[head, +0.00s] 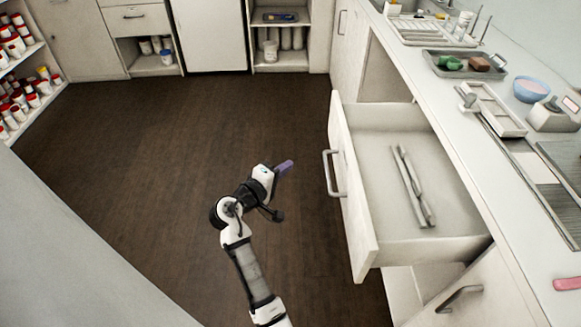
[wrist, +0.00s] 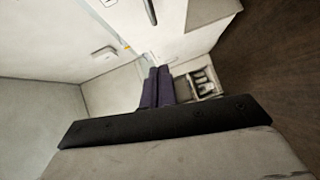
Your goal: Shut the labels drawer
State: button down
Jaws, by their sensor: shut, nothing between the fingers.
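One drawer (head: 405,200) stands pulled well out from the counter at the right of the head view. Its white front panel (head: 352,195) has a metal bar handle (head: 334,174), and long slim grey items (head: 410,186) lie inside. No lettering shows on it, so I cannot read whether it is the labels drawer. My gripper (head: 285,167) is over the floor left of the drawer front, apart from the handle. Its purple fingers are together and empty, and also show in the wrist view (wrist: 157,84). The drawer is not clearly visible in the wrist view.
The countertop (head: 478,125) along the right holds trays, a blue bowl (head: 530,89) and several small items. A closed front with a handle (head: 459,299) is below, nearer me. Shelves of red-lidded jars (head: 20,100) stand at far left. The dark floor (head: 150,160) is clear.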

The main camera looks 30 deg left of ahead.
jog(key=w+d+f+p, duration=0.1)
jog(key=w+d+p, duration=0.1)
jog(key=w, duration=0.7)
jog(key=shift+w+d+f+p, duration=0.3)
jog(key=shift+d+p, duration=0.1)
jog(key=shift+d, duration=0.5)
